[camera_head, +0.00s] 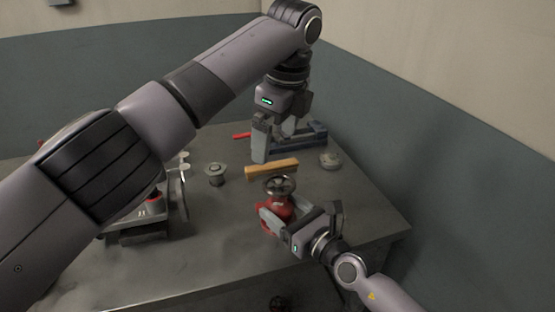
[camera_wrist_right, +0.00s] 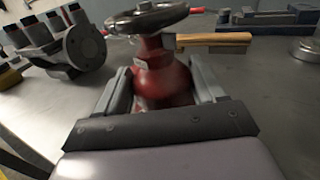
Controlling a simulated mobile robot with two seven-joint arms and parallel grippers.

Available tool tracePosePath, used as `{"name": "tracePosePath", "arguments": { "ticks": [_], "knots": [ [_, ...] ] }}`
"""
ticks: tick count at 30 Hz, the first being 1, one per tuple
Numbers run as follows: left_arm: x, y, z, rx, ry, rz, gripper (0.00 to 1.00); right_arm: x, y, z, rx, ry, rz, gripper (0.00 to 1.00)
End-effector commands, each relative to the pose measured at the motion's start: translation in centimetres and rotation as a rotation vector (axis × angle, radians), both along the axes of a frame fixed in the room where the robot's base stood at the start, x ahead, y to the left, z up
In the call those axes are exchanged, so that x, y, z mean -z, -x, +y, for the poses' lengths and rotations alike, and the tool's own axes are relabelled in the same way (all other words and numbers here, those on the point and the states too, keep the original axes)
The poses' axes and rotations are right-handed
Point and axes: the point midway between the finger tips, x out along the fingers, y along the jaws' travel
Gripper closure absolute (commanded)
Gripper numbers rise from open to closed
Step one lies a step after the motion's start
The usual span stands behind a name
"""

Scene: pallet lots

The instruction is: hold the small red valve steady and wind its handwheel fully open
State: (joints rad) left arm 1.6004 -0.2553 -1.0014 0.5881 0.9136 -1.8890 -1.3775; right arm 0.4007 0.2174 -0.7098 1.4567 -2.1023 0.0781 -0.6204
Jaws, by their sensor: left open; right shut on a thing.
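The small red valve (camera_head: 279,206) stands upright on the bench, its dark metal handwheel (camera_head: 279,184) on top. In the right wrist view the red valve body (camera_wrist_right: 163,78) sits between both fingers, with the handwheel (camera_wrist_right: 147,17) above them. My right gripper (camera_head: 272,217) is shut on the valve body from the front right. My left gripper (camera_head: 277,146) is open and empty, pointing down above the bench behind the valve. It is apart from the handwheel.
A wooden handle (camera_head: 272,169) lies just behind the valve. A blue-grey vise-like tool (camera_head: 305,138) lies farther back, with a round metal piece (camera_head: 330,160) at right. The front of the bench is clear.

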Motion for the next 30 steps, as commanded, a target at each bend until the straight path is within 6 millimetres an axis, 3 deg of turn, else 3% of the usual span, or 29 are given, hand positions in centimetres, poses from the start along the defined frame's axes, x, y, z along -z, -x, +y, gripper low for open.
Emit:
{"name": "tracePosePath", "arguments": {
  "ticks": [9, 16, 20, 30],
  "knots": [
    [-0.9, -0.9, 3.9, -0.295, 0.422, 0.180, 0.02, 0.1, 0.0, 0.0, 0.000, 0.000, 0.001, 1.00],
    [-1.3, -1.0, 4.8, -0.370, 0.526, 0.227, 0.02, 0.1, 0.0, 0.0, -0.001, 0.000, 0.001, 1.00],
    [0.1, -0.9, 4.3, -0.371, 0.527, 0.230, 0.02, 0.0, 0.0, 0.0, -0.001, 0.000, 0.001, 1.00],
    [6.3, -0.5, 1.7, -0.371, 0.524, 0.229, 0.02, 0.0, 0.0, 0.0, -0.001, -0.001, 0.001, 1.00]
  ]
}}
